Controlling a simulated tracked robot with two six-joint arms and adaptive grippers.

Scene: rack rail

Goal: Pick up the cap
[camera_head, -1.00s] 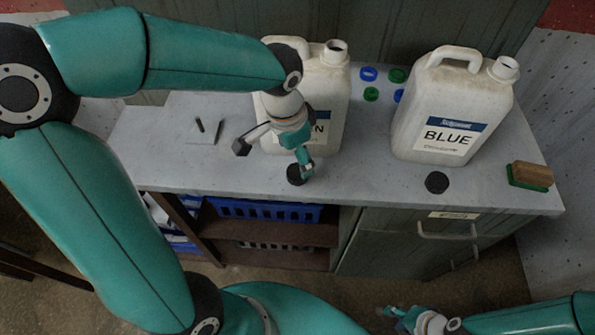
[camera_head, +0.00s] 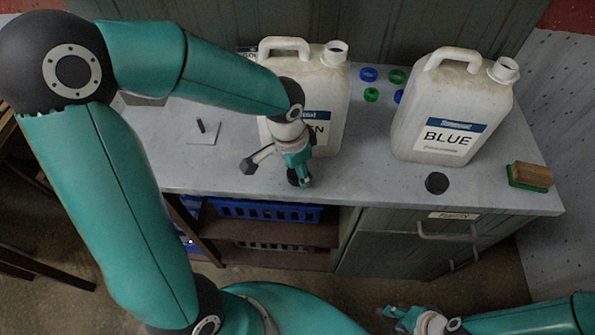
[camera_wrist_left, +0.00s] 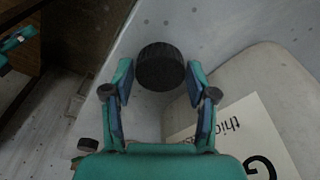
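A black round cap (camera_wrist_left: 160,66) lies on the grey worktop in front of the left jug. In the left wrist view it sits between the tips of my left gripper (camera_wrist_left: 159,72), which is open, with a finger close on each side. In the head view my left gripper (camera_head: 299,180) is low over the front of the worktop and hides most of this cap. A second black cap (camera_head: 436,183) lies in front of the jug labelled BLUE. My right gripper (camera_head: 392,312) is at the bottom right, away from the worktop; its finger opening is too small to tell.
The BLUE jug (camera_head: 457,110) and the left jug (camera_head: 325,80), its label partly hidden, stand open on the worktop (camera_head: 380,180). Several blue and green caps (camera_head: 371,95) lie between them. A brush (camera_head: 530,176) is at the right end, and a small plate (camera_head: 203,133) at the left.

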